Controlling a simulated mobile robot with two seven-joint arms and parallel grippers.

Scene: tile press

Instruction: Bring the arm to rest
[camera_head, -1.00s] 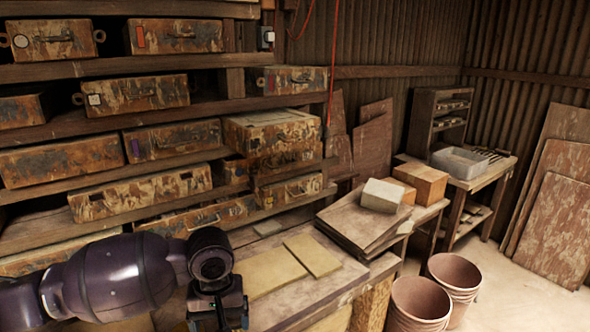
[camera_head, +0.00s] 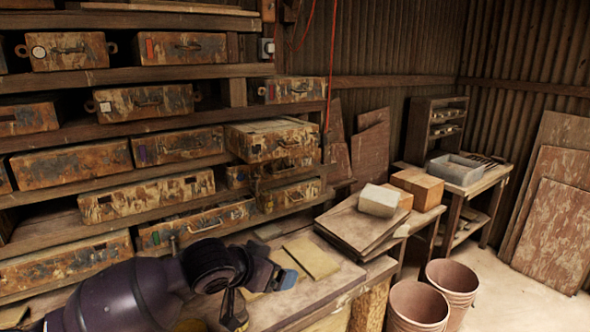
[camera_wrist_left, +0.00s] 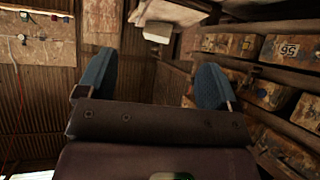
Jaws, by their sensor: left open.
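My left gripper (camera_head: 262,293) is at the lower middle of the head view, at the end of my dark purple left arm, over the near part of the workbench (camera_head: 335,283). It also shows in the left wrist view (camera_wrist_left: 153,85), with its two blue fingers wide apart and nothing between them. A thin yellowish tile (camera_head: 312,257) lies on the bench just beyond it. My arm hides part of the bench and the tile area. My right gripper is in neither view.
Shelves of rusty, paint-worn metal boxes (camera_head: 165,191) stand close behind the arm. A stack of boards (camera_head: 355,222) with a pale block (camera_head: 379,200) is on the bench's far end. Clay-coloured buckets (camera_head: 418,305) stand on the floor at right, with clear floor beyond.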

